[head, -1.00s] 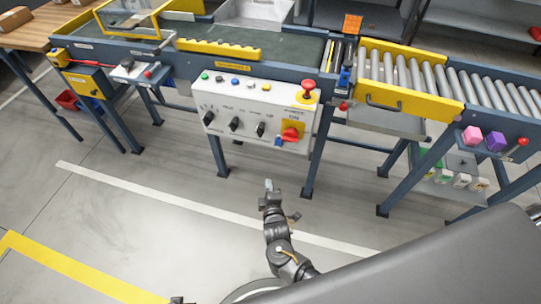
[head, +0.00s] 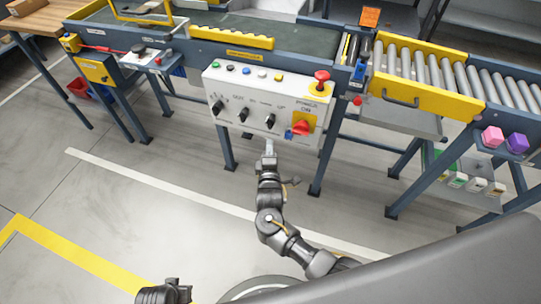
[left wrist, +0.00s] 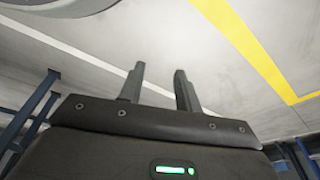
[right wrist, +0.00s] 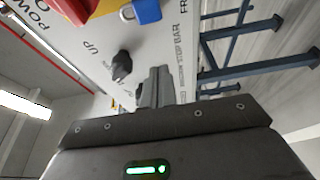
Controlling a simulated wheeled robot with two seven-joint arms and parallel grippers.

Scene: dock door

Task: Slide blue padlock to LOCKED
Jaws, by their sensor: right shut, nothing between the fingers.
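The blue padlock (head: 289,135) hangs beside the red switch (head: 301,128) on its yellow plate, at the lower right of the white control panel (head: 225,90). In the right wrist view the padlock (right wrist: 147,11) is at the top edge, partly cut off. My right gripper (head: 269,146) is shut and empty, below and left of the padlock and apart from it, near the panel's lower edge. In the right wrist view its fingers (right wrist: 160,76) point toward the panel face. My left gripper (left wrist: 158,75) is open and empty over the floor.
Black knobs (head: 243,115) sit on the panel left of the padlock. A red mushroom button (head: 321,76) is above it. A roller conveyor (head: 425,80) with a yellow side rail stands to the right. The floor before the panel is clear.

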